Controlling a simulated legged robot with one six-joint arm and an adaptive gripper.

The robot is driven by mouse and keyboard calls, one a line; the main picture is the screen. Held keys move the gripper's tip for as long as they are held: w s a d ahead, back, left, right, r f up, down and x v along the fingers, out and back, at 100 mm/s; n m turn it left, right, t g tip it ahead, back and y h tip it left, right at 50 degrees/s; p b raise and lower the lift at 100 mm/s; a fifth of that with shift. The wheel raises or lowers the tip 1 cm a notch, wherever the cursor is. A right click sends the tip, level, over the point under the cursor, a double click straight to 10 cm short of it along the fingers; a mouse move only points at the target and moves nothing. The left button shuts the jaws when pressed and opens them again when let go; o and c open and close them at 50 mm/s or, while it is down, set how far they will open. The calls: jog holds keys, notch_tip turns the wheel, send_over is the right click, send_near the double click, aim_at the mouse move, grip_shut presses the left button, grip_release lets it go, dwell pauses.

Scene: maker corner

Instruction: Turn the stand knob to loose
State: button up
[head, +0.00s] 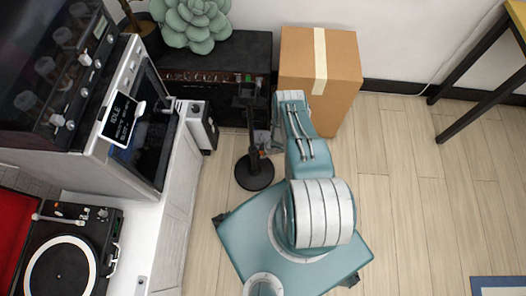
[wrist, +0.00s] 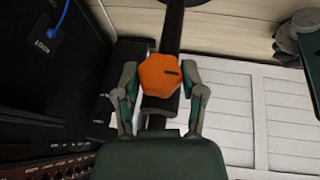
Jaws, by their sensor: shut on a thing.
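The orange stand knob (wrist: 158,77) shows in the middle of the wrist view, with a short dark mark pointing right on its face. It sits on the black pole of the stand (wrist: 171,28). My gripper (wrist: 160,88) has one finger on each side of the knob and is shut on it. In the head view, the stand (head: 254,173) stands upright on a round black base, and my gripper (head: 268,141) reaches its pole from the right. The knob is hard to make out there. No loose or tight label is readable.
A black amplifier (head: 215,55) with a plant on it is behind the stand. A cardboard box (head: 335,72) stands to its right. A white and black case (head: 201,127) and the white cabinet (head: 178,205) are to its left.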

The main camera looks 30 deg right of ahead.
jog(key=shift+s+t+h, duration=0.15)
jog(key=shift+t+h, duration=0.35)
jog(key=shift+t, duration=0.3)
jog(key=shift+s+a+f+n+t+h, duration=0.1)
jog(key=shift+n+t+h, duration=0.25)
jog(key=shift+t, duration=0.4)
jog(key=shift+a+f+n+t+h, duration=0.1)
jog(key=shift+n+t+h, duration=0.15)
jog(key=shift+t+h, duration=0.35)
jog(key=shift+t, duration=0.25)
jog(key=o, duration=1.2)
jog(key=shift+c, duration=0.2)
jog(key=shift+r, duration=0.15)
jog(key=v, duration=1.1)
jog(key=shift+s+r, duration=0.2)
jog(key=shift+s, duration=0.1)
jog(key=shift+d, duration=0.1)
